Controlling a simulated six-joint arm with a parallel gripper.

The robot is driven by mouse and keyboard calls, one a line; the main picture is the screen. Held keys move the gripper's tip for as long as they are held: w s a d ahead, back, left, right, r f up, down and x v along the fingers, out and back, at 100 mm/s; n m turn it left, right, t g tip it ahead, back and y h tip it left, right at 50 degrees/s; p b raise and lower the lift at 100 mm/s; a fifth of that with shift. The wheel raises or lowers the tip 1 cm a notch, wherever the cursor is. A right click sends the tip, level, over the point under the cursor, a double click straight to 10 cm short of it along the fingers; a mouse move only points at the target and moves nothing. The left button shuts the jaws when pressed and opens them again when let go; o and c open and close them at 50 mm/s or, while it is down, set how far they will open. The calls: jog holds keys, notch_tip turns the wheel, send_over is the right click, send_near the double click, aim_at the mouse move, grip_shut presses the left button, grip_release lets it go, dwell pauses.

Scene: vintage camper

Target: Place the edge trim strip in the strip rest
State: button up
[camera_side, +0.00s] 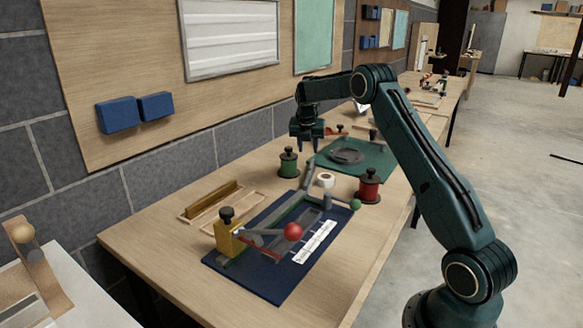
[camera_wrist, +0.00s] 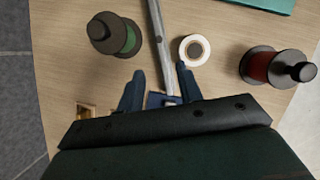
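My gripper (camera_side: 308,148) hangs above the bench, its fingers apart. In the wrist view the gripper (camera_wrist: 160,80) is open, and a grey bar (camera_wrist: 160,45) passes between its fingers in the picture, seemingly below them. In the side view the grey bar (camera_side: 308,178) rises at the far end of the blue board (camera_side: 265,278). A long brown strip (camera_side: 211,199), perhaps the edge trim strip, lies along a pale wooden tray (camera_side: 238,212), perhaps the strip rest. I cannot be sure of either. A corner of the tray (camera_wrist: 84,109) shows in the wrist view.
The blue board carries a yellow block (camera_side: 229,238), a red ball knob (camera_side: 292,231) and a white scale (camera_side: 314,242). Nearby stand a green spool (camera_side: 288,163), a red spool (camera_side: 369,188) and a white tape roll (camera_side: 325,180). A green mat (camera_side: 375,160) lies behind. The bench's front-left corner is clear.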

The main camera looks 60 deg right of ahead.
jog(key=s+a+r+m+t+y, duration=0.1)
jog(key=s+a+r+m, duration=0.5)
jog(key=a+r, duration=0.45)
jog(key=s+a+r+m+t+y, duration=0.1)
jog(key=s+a+r+m, duration=0.5)
jog(key=a, duration=0.7)
jog(key=s+a+f+m+t+y, duration=0.1)
jog(key=s+a+m, duration=0.4)
jog(key=s, duration=0.6)
jog(key=s+a+f+m+y, duration=0.1)
jog(key=s+a+f+m, duration=0.1)
jog(key=s+a+m, duration=0.3)
jog(key=s+a, duration=0.4)
jog(key=s, duration=0.3)
jog(key=shift+a+m+t, duration=0.3)
jog(key=shift+a+t, duration=0.05)
jog(key=shift+t, duration=0.05)
jog(key=shift+o, duration=0.4)
jog(key=shift+s, duration=0.1)
